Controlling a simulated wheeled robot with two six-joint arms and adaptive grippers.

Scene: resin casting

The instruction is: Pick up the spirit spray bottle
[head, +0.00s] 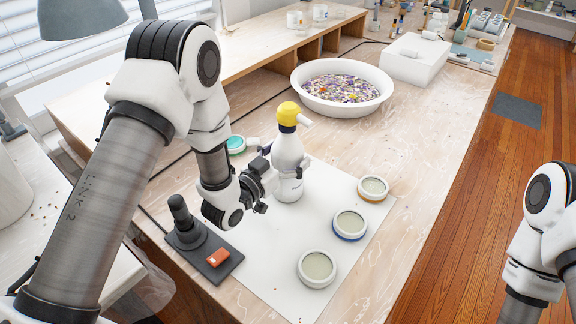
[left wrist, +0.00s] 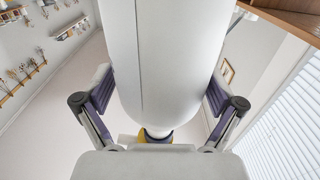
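The spirit spray bottle (head: 287,152) is white with a yellow spray head (head: 287,113). It is upright over the white sheet; I cannot tell if its base touches. My left gripper (head: 284,165) reaches it from the left, one finger on each side of its body. In the left wrist view the bottle (left wrist: 168,60) fills the space between the purple finger pads (left wrist: 160,95), which look pressed to its sides. The yellow part shows at the lower edge there. My right arm is at the right edge of the head view; its gripper is out of frame.
Several round tins stand near: three at the right (head: 350,224) and a teal one (head: 236,145) behind the left gripper. A black stand with a red piece (head: 219,257) is in front. A white basin of chips (head: 341,88) is behind. The white sheet (head: 270,250) is clear in front.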

